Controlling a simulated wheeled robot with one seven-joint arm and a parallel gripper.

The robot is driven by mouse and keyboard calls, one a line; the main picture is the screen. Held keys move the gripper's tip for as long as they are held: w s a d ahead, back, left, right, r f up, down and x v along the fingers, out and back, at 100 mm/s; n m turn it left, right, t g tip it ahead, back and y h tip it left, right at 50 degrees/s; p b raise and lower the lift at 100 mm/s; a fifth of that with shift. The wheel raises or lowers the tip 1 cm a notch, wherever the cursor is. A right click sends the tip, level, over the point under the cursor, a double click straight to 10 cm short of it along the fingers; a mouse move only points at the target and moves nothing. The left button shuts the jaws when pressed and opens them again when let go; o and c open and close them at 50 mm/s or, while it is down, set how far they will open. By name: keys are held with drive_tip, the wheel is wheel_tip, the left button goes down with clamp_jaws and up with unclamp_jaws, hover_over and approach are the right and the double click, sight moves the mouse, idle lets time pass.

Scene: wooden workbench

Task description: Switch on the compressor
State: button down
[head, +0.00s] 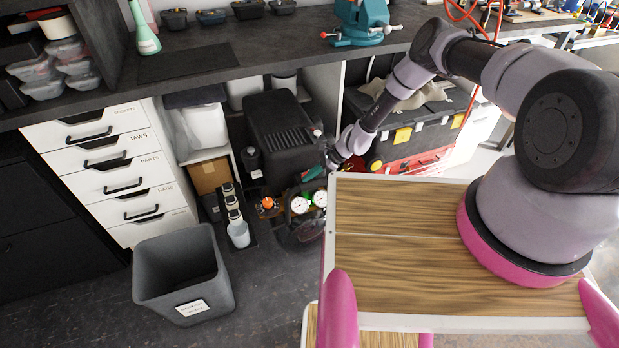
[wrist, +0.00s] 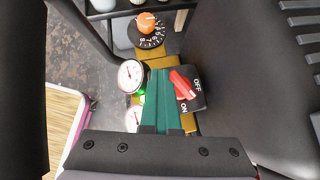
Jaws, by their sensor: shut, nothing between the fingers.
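The compressor (head: 283,125) is a black ribbed unit under the bench in the head view. Its red switch lever (wrist: 183,84) sits on a black plate marked OFF and ON in the wrist view. The lever is tilted; I cannot tell surely which mark it points to. In the head view, my gripper (head: 313,173) is low beside the compressor.
Two white dial gauges (wrist: 131,76) and an orange knob (wrist: 146,21) with a numbered dial lie close to my fingers. In the head view, a grey bin (head: 180,275) stands left, with white drawers (head: 118,170) behind it. A black toolbox (head: 430,120) stands right of the compressor.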

drive_tip(key=shift+w+d, duration=0.3)
drive_tip(key=shift+w, duration=0.55)
drive_tip(key=shift+r, duration=0.1)
drive_tip(key=shift+w+d+r, duration=0.15)
drive_tip(key=shift+d+r, duration=0.05)
drive_tip(key=shift+d, duration=0.1)
drive_tip(key=s+v, duration=0.1)
drive_tip(key=v, duration=0.8)
drive_tip(key=shift+s+r, duration=0.2)
drive_tip(key=shift+r, duration=0.1)
